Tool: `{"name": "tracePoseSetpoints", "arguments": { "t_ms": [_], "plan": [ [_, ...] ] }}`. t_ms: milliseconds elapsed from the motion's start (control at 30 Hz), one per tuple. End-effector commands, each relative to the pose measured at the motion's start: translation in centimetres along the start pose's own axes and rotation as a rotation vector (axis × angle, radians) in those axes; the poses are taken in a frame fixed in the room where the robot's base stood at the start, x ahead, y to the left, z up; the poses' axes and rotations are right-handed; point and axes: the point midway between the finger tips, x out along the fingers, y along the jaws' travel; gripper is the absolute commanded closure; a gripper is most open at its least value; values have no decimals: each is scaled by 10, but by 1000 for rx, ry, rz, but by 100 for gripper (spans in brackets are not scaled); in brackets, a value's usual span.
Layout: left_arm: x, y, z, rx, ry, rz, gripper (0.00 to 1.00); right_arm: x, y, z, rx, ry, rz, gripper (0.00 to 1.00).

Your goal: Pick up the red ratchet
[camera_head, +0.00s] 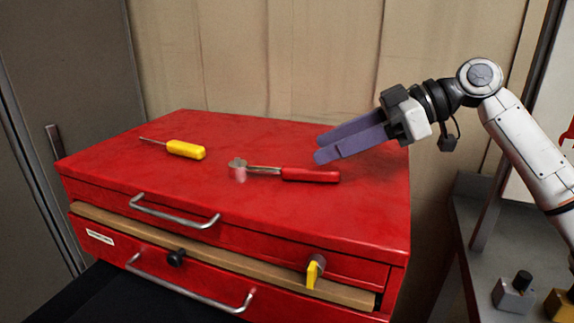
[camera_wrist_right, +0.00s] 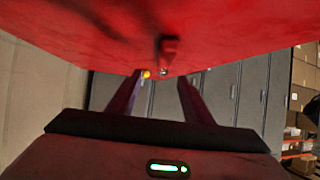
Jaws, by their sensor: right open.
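The red ratchet (camera_head: 310,175) lies on top of the red tool chest (camera_head: 130,165), its metal head to the left and its red handle to the right. My right gripper (camera_head: 317,148) has purple fingers and comes in from the right, just above and behind the handle in the head view. It is open and empty. In the right wrist view the ratchet's handle (camera_wrist_right: 169,46) shows dark and end-on, ahead of the gap between the fingers (camera_wrist_right: 161,80). Contact between fingers and ratchet does not show. My left gripper is not in view.
A yellow-handled screwdriver (camera_head: 186,149) lies on the chest to the left of the ratchet. The chest front has drawers with metal handles (camera_head: 175,215) and a yellow-handled item (camera_head: 315,270). A grey surface (camera_head: 480,235) with small blocks stands at the right. A wall rises behind.

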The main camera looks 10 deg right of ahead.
Motion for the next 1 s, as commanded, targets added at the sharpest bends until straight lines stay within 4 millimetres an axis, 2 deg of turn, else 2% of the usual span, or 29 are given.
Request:
{"name": "tracePoseSetpoints", "arguments": {
  "t_ms": [100,200,333,600,900,1000],
  "plan": [
    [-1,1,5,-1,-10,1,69,18,0,0,0,0,-1,54],
    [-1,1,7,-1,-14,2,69,26,0,0,0,0,0,54],
    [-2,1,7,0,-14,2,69,36,-3,0,-1,0,-1,54],
    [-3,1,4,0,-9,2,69,74,-8,0,-1,1,0,54],
    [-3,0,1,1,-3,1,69,79,-7,0,-1,0,1,54],
    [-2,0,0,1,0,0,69,79,-7,0,-1,0,1,69]
  ]
}}
